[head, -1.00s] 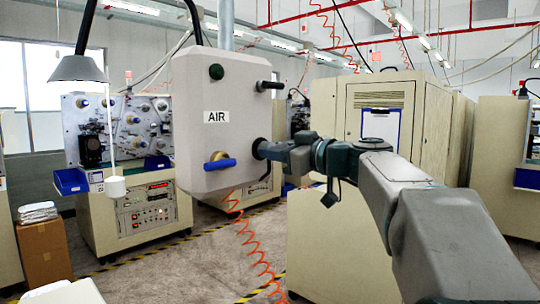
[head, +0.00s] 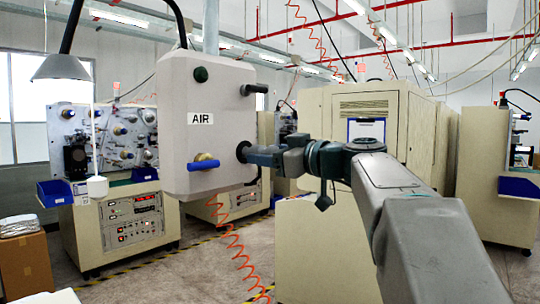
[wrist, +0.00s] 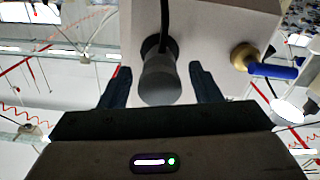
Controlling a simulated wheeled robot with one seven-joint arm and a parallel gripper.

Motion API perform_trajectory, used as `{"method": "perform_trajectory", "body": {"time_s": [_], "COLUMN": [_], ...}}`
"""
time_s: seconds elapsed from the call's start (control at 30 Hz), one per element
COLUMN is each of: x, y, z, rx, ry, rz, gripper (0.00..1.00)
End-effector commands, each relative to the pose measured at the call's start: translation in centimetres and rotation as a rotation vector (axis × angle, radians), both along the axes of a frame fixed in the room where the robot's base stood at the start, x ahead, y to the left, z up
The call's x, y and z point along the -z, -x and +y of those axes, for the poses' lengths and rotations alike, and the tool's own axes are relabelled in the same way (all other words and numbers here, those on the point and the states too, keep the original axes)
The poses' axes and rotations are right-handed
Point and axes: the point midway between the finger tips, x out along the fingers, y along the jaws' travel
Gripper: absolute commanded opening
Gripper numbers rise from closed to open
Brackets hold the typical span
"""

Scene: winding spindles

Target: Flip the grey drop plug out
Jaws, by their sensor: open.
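The grey plug (wrist: 160,82) is a rounded cylinder at a dark round socket (wrist: 152,46) on the pale box, with a black cord running up behind it in the wrist view. My gripper (wrist: 162,84) is open, with one dark finger on each side of the plug and a visible gap on both sides. In the head view my gripper (head: 252,155) is at the lower right side of the box marked AIR (head: 175,120). There the plug is hidden by my gripper, and only the dark socket rim (head: 242,151) shows.
A brass valve with a blue handle (head: 204,165) sits near the socket; its handle (wrist: 273,71) is right of my fingers in the wrist view. A dark handle (head: 255,89) juts out above. An orange coiled hose (head: 236,250) hangs below. A lamp (head: 59,67) stands left.

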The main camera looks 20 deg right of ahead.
Motion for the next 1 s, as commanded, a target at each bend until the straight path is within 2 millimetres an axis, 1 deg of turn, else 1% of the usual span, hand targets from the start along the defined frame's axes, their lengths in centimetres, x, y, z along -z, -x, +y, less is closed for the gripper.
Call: {"method": "perform_trajectory", "body": {"time_s": [0.17, 0.27, 0.5, 0.7, 0.83, 1.0], "x": [0.1, 0.3, 0.3, 0.1, 0.0, 0.0], "y": [1.1, 2.8, 7.6, 10.5, 11.5, 11.9], "z": [-0.8, -1.7, -4.7, -6.5, -7.0, -7.3], "rx": [0.003, 0.005, 0.005, 0.004, 0.002, 0.002], "ry": [0.001, 0.002, 0.002, 0.0, 0.001, 0.0], "rz": [-0.002, -0.003, -0.003, -0.001, -0.001, 0.001], "gripper": [0.57, 0.57, 0.57, 0.57, 0.57, 0.57]}}
